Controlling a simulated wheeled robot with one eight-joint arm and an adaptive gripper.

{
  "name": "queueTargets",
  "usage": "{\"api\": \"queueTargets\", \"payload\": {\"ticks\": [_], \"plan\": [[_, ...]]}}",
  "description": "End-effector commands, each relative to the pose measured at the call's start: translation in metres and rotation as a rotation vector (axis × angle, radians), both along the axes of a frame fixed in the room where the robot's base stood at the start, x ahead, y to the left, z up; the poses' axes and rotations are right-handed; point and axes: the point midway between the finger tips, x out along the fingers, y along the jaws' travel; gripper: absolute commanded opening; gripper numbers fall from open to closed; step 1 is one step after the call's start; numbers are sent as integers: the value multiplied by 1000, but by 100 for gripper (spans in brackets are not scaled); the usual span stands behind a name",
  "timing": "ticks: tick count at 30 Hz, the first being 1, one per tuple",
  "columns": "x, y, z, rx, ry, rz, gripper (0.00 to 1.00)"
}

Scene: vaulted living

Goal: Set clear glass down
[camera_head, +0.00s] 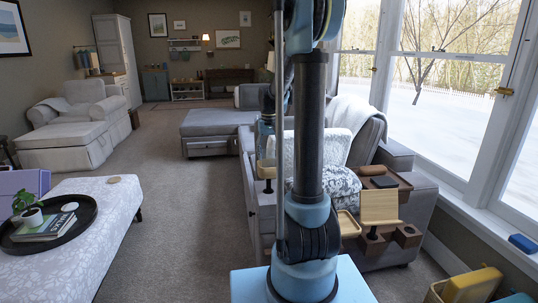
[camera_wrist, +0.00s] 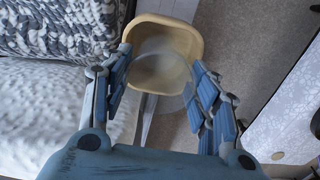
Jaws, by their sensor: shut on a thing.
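My gripper (camera_wrist: 160,78) shows in the wrist view with its two blue fingers on either side of the clear glass (camera_wrist: 163,72). It is shut on the glass, which is see-through and faint. The glass is over a tan tray (camera_wrist: 150,22) with rounded corners and a raised rim. I cannot tell whether the glass touches the tray.
The grey sofa (camera_head: 253,203) with a patterned cushion (camera_wrist: 60,28) lies beside the tray. Another wooden tray (camera_head: 379,206) stands at the sofa's right arm. A patterned ottoman (camera_head: 112,225) with a round black tray (camera_head: 80,232) is at left. Carpet between is clear.

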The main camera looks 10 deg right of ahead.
Motion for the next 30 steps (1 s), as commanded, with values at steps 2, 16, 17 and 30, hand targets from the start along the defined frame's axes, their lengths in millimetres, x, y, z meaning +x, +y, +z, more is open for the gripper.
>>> {"api": "queueTargets", "payload": {"ticks": [2, 16, 17, 30], "plan": [[0, 0, 0, 0, 0, 0, 68], [0, 1, 3, 0, 0, 1, 75], [0, 1, 5, 0, 0, 1, 75], [0, 1, 75, 0, 0, 2, 75]]}}
